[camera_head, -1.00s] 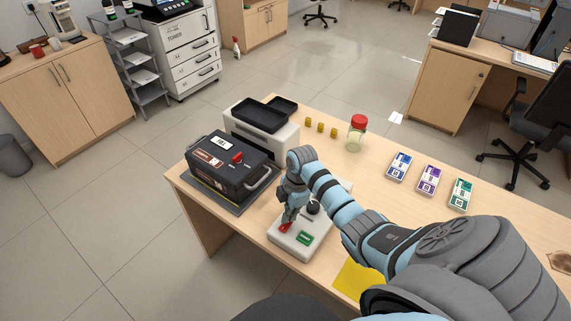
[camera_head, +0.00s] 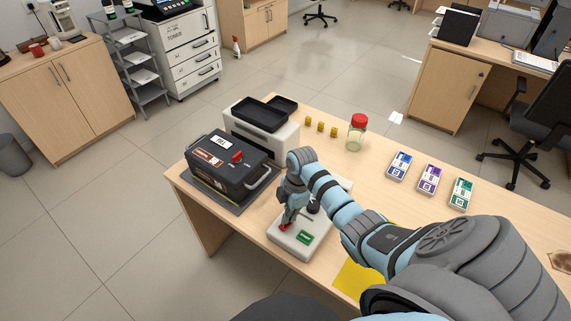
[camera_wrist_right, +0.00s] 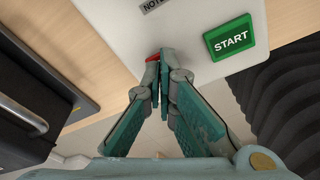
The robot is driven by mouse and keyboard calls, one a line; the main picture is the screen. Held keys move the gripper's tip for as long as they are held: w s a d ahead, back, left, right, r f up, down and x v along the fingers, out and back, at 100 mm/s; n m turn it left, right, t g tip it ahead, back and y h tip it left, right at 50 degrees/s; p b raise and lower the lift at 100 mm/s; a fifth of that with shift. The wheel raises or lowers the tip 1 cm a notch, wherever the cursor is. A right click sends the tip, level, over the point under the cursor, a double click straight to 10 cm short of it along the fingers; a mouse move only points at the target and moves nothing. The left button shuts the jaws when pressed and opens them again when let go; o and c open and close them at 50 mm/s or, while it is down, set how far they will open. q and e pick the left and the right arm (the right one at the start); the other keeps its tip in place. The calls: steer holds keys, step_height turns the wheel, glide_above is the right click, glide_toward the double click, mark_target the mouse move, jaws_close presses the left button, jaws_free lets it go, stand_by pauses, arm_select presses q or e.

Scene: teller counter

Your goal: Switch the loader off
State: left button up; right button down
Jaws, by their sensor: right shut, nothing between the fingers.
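A white control box (camera_head: 281,244) sits on the wooden counter. It has a green START button (camera_head: 305,238), which shows large in the right wrist view (camera_wrist_right: 230,38), and a small red control (camera_wrist_right: 153,57). A label beginning "NOT" is partly in view on the box. My right gripper (camera_head: 287,224) is shut and empty, pointing down at the red control. In the right wrist view its fingertips (camera_wrist_right: 155,68) cover most of the red control and appear at or touching it. My left gripper is not in view.
A black case with a red knob (camera_head: 216,158) stands left on a dark mat. Behind it is a white machine with black trays (camera_head: 265,137). A jar with a red lid (camera_head: 357,133), small yellow pieces and several banknote-like packs (camera_head: 428,179) lie farther right.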

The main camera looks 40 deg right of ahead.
step_height(320, 180, up, 5)
steer(key=p, duration=0.4)
steer(key=shift+f, duration=0.2)
step_height(320, 180, up, 2)
steer(key=shift+r+p, duration=0.1)
steer(key=shift+p, duration=0.65)
